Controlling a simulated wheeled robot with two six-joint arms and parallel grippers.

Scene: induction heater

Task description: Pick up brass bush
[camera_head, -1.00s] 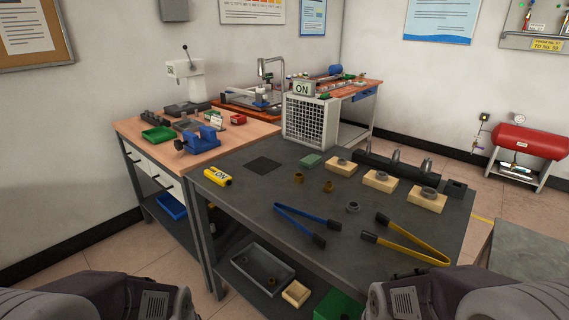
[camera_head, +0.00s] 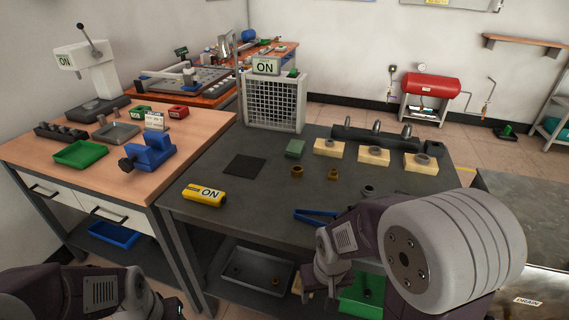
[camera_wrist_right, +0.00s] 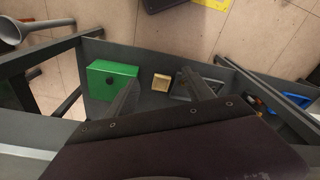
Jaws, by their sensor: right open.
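Two small brass bushes, one on the left (camera_head: 297,171) and one on the right (camera_head: 333,174), stand slightly apart on the dark bench top (camera_head: 215,215) in the head view. My right arm reaches over the bench's front edge at the right. My right gripper (camera_wrist_right: 162,80) is open in the wrist view, its two fingers spread with nothing between them, pointing down toward the lower shelf. It is away from both bushes, which are not seen in the wrist view. My left arm shows at the lower left of the head view, but its jaws are out of the picture.
Pale blocks with grey rings (camera_head: 373,156) stand behind the bushes. A grey ring (camera_head: 368,190) and partly hidden blue tongs (camera_head: 314,215) lie nearer my right arm. A yellow device (camera_head: 204,195) lies left. The lower shelf holds a grey tray (camera_head: 255,267) and green bin (camera_head: 362,302).

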